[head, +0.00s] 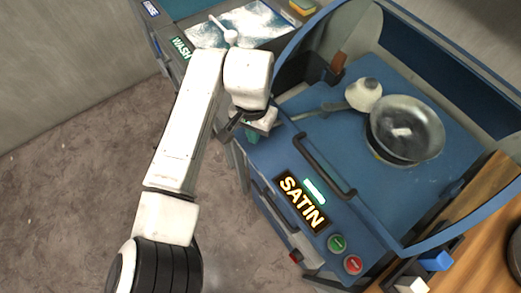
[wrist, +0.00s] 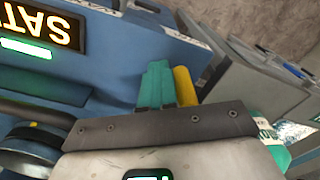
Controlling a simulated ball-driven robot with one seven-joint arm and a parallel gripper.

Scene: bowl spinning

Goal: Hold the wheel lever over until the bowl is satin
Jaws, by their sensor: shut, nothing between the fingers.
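The silvery metal bowl (head: 405,128) sits on the blue machine, with a bright highlight inside. Left of it is a pale round wheel (head: 363,93) on a grey lever arm (head: 320,110) that runs toward my gripper. I cannot tell whether the wheel touches the bowl. My gripper (head: 252,134) is at the machine's left edge. In the wrist view its teal fingers (wrist: 155,86) are together and empty, close beside a yellow grip (wrist: 185,87), probably the lever's end. Contact between them is unclear. The lit sign (head: 302,203) reads SATIN, with a glowing green bar (head: 314,190) beside it.
A dark handle bar (head: 325,165) crosses the machine's front. Below are a green button (head: 337,243) and a red button (head: 353,264). A WASH station (head: 180,47) with a basin stands at upper left. A wooden surface (head: 460,225) is at right. The floor left is clear.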

